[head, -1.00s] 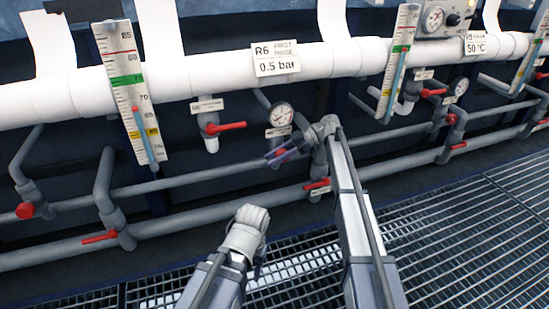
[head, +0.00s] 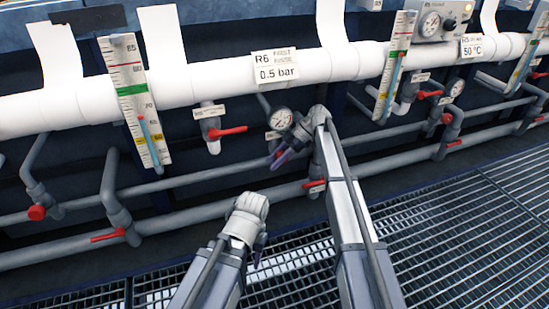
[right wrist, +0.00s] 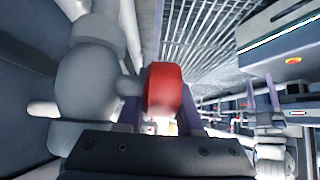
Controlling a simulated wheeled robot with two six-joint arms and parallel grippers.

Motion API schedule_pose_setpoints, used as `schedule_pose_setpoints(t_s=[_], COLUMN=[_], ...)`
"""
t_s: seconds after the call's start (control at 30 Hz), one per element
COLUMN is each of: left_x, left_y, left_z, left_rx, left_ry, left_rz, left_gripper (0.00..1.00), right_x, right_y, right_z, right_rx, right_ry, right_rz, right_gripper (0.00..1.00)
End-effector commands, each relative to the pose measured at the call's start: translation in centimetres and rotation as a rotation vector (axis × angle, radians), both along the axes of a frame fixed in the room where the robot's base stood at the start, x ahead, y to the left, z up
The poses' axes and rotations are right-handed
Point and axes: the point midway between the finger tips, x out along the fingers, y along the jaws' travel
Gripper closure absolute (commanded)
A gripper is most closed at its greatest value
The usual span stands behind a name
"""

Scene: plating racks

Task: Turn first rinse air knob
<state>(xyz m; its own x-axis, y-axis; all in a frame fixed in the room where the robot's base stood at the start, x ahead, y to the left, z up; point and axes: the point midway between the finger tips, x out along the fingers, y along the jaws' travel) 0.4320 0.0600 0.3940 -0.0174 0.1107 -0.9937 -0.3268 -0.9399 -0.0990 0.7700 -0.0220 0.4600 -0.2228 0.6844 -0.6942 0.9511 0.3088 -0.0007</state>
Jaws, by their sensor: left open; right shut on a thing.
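The red knob (right wrist: 165,88) fills the middle of the right wrist view, on a short grey stem from a grey pipe fitting (right wrist: 88,82). My right gripper (right wrist: 168,110) has its purple fingers on either side of the knob and is shut on it. In the head view my right gripper (head: 281,158) is at the pipework below a round gauge (head: 280,119), mostly covering the knob. A sign (head: 275,67) above reads "R6 First Rinse 0.5 bar". My left gripper (head: 259,253) hangs lower, open and empty, over the floor grating; it also shows in the right wrist view (right wrist: 262,92).
A red lever valve (head: 228,132) is left of the gauge. Another red lever (head: 314,183) sits on the pipe below my right gripper. Tall scales (head: 130,75) stand along the white pipe. The grating (head: 450,240) at right is clear.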

Motion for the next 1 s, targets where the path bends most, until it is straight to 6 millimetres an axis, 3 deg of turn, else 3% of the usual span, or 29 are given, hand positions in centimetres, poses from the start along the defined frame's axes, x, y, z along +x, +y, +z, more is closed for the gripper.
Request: schedule_pose_setpoints(t_s=[0.13, 0.17, 0.27, 0.73, 1.0], left_x=[0.0, 0.0, 0.0, 0.0, 0.0], left_y=[0.0, 0.0, 0.0, 0.0, 0.0], left_z=[0.0, 0.0, 0.0, -0.4, -3.9], left_rx=[0.0, 0.0, 0.0, 0.0, 0.0], left_ry=[0.0, 0.0, 0.0, 0.0, 0.0], left_rz=[0.0, 0.0, 0.0, 0.0, 0.0], left_gripper=[0.5, 0.5, 0.5, 0.5, 0.5], right_x=[0.0, 0.0, 0.0, 0.0, 0.1], right_y=[-0.1, -0.1, -0.1, 0.0, 0.1], right_z=[0.0, 0.0, 0.0, -0.2, -0.3], right_rx=[0.001, 0.001, 0.001, 0.016, 0.195], right_ry=[0.0, 0.0, 0.0, 0.005, 0.063], right_rz=[0.0, 0.0, 0.0, -0.001, -0.002], right_gripper=[1.0, 0.64, 0.53, 0.53, 0.53])
